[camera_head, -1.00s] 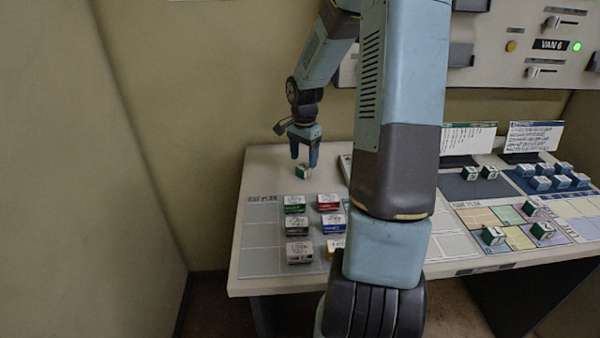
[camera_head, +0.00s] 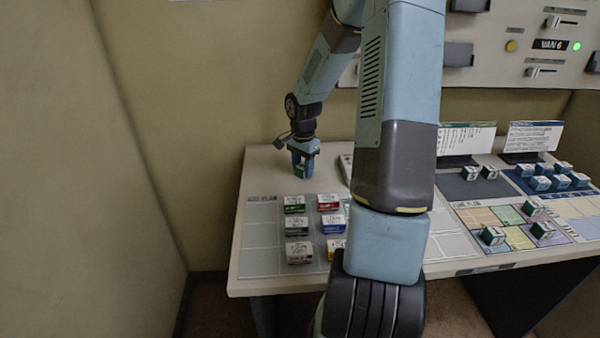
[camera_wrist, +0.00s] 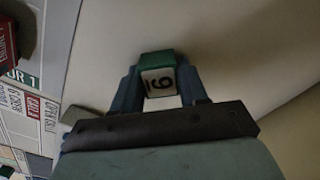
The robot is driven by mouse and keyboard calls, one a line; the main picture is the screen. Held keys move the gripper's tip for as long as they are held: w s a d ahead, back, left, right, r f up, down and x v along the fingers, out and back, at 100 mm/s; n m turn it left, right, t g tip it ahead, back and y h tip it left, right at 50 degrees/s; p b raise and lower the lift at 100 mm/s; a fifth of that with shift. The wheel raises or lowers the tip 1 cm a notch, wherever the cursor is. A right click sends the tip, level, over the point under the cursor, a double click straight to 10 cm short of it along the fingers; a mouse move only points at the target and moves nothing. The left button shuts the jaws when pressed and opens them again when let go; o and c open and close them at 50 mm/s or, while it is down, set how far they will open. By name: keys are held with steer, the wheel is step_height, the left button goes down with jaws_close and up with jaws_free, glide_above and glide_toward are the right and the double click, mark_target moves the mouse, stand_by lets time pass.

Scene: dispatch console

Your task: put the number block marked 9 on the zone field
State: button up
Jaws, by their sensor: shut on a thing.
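My gripper (camera_head: 303,160) is at the back left of the console top, with its fingers pointing down. It is shut on a small green-and-white block (camera_head: 300,172). I cannot tell whether the block touches the console top. A multicoloured board (camera_head: 480,217) on the right of the console has patches like zones and bears a few green-and-white blocks; its heading is too small to read surely.
A grey gridded board (camera_head: 258,240) at the front left carries several labelled boxes. My arm hides the middle of the console. A dark pad (camera_head: 472,192) with green blocks and a blue tray (camera_head: 520,182) with blue-and-white blocks stand at the back right, before upright cards.

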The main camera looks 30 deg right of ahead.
steer(key=c, duration=0.5)
steer(key=shift+r, duration=0.1)
